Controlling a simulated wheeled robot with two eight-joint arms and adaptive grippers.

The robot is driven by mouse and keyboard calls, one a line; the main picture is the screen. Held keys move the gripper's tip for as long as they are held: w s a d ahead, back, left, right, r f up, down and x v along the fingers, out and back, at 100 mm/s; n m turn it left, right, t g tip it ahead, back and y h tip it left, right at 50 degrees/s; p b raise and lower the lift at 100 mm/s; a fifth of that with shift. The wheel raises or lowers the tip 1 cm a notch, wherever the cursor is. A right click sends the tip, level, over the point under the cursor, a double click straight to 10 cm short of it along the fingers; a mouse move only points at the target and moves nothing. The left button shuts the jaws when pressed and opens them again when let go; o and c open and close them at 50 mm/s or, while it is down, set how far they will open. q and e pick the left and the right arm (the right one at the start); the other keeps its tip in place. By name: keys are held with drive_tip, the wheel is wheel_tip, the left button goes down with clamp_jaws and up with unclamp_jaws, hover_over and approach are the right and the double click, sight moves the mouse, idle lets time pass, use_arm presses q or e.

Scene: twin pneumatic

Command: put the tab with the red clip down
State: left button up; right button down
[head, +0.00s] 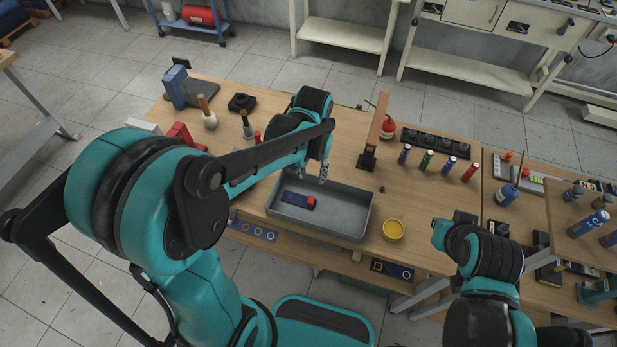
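A blue tab with a red clip (298,201) lies flat on the floor of the grey tray (352,236), left of its middle. The red clip is at the tab's right end. My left gripper (313,170) hangs over the far side of the tray, beyond the tab and apart from it. Its two fingers look spread, with nothing seen between them. My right arm comes in at the lower right, and its fingers cannot be made out.
A yellow bowl (393,230) stands right of the tray. A tall wooden post on a black base (368,162) stands behind it. Several coloured cylinders (427,160) stand farther right. The tray floor right of the tab is clear.

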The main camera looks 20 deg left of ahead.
use_arm(q)
drive_tip(key=s+a+r+t, duration=0.4)
drive_tip(key=s+r+t, duration=0.3)
drive_tip(key=s, duration=0.3)
drive_tip(key=shift+s+r, duration=0.15)
drive_tip(key=shift+r, duration=0.6)
drive_tip(key=shift+f, duration=0.1)
